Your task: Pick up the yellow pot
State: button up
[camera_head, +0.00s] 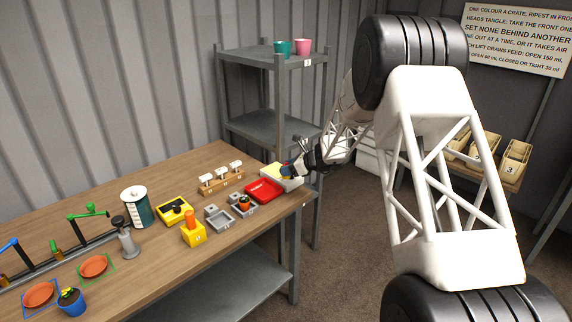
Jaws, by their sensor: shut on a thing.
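My gripper (289,168) is at the right end of the wooden table, low over a pale shallow tray (291,184). It is shut on a small yellow thing (283,172), which I take for the yellow pot. The fingers and the tray's rim hide much of it, and its shape is too small to make out. I cannot tell whether it touches the tray.
A red tray (263,190) lies just left of the pale tray. Grey trays (220,218), a yellow block with an orange cylinder (194,235) and a blue potted plant (71,302) stand further left. A grey shelf (262,124) with teal and pink pots rises behind.

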jog(key=shift+s+d+r, duration=0.1)
jog(key=shift+s+d, duration=0.1)
jog(key=shift+s, duration=0.7)
jog(key=shift+s+d+r, duration=0.1)
jog(key=shift+s+d, duration=0.05)
jog(key=shift+s, duration=0.7)
jog(key=shift+s+d+r, duration=0.1)
jog(key=shift+s+d, duration=0.1)
jog(key=shift+s, duration=0.7)
